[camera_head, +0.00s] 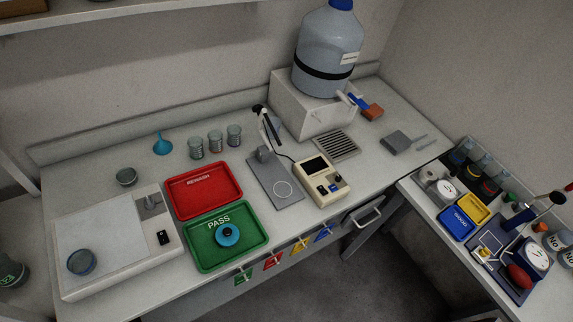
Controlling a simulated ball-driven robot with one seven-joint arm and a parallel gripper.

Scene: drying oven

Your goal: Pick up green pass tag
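The green tag (243,276) hangs from a small hook on the front edge of the bench, just below the green PASS tray (204,258). It is the leftmost in a row of hanging tags. Beside it to the right hang a red tag (273,260), a yellow tag (300,245) and a blue tag (324,233). Any writing on the green tag is too small to read. My gripper is not in view.
The PASS tray holds a blue round item (228,235). A red tray (203,190) lies behind it. A white balance-like device (118,240) is at left and a stand (275,180) at right. A crowded side bench (415,196) is at right. Floor (385,265) before the tags is clear.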

